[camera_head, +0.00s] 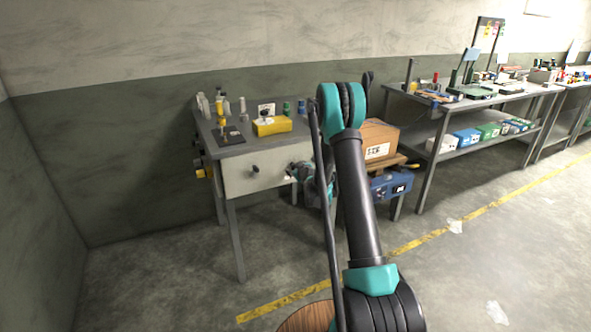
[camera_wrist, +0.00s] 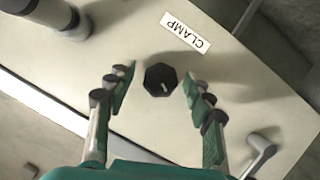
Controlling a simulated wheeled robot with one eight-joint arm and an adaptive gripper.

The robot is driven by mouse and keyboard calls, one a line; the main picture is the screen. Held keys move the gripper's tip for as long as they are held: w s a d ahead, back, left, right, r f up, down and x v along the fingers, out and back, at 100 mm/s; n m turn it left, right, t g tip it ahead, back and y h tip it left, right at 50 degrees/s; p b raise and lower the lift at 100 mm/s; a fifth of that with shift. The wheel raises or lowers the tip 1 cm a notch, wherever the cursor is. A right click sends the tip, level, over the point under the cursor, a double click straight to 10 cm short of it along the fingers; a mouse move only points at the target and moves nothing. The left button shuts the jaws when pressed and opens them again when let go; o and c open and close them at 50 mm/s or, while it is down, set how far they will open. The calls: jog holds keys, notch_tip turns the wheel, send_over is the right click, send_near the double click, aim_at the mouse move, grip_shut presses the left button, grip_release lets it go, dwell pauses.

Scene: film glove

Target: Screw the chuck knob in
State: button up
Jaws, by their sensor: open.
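A black faceted knob (camera_wrist: 160,80) with a small pale mark on its face sits on a pale panel below a white CLAMP label (camera_wrist: 186,32) in the wrist view. I take it to be the chuck knob. My gripper (camera_wrist: 159,76) is open, with one green-padded finger on each side of the knob and a visible gap to both. The fingers do not appear to touch it. How deep the tips are relative to the knob is hard to tell. In the head view my arm partly hides my gripper beside the small bench.
A grey lever (camera_wrist: 262,150) is at the lower right in the wrist view, and a dark-ended cylinder (camera_wrist: 62,18) at the upper left. The small bench (camera_head: 228,150) carries a yellow box (camera_head: 272,126). A cardboard box (camera_head: 377,140) stands right of my arm.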

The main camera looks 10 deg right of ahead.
jog(key=shift+w, duration=0.2)
jog(key=c, duration=1.2)
jog(key=shift+m, duration=0.3)
jog(key=m+g+y, duration=0.1)
jog(key=m+y, duration=0.1)
jog(key=m, duration=0.1)
jog(key=shift+d+m+y, duration=0.15)
jog(key=shift+m+y, duration=0.15)
jog(key=shift+y, duration=0.1)
jog(key=m+y, duration=0.2)
jog(key=m, duration=0.2)
jog(key=shift+f+y, duration=0.1)
jog(key=shift+y, duration=0.2)
